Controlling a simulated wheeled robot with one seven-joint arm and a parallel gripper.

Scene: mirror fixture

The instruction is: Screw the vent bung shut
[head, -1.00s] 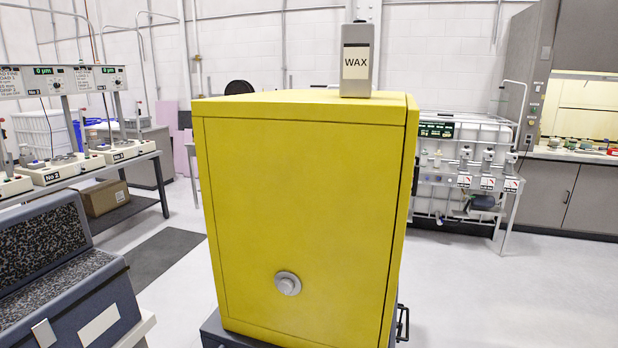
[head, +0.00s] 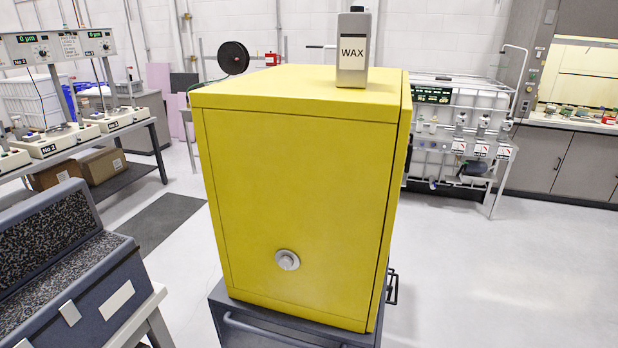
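A round grey metal bung (head: 287,260) sits low on the front panel of a yellow cabinet (head: 290,180). It shows as a knob with a wider ring around it. I cannot tell from here how far it is screwed in. My gripper is not in view.
The cabinet rests on a dark grey cart (head: 235,325) with a front handle. A speckled dark unit (head: 70,265) stands at the left, benches (head: 140,125) behind it. The floor at right is clear.

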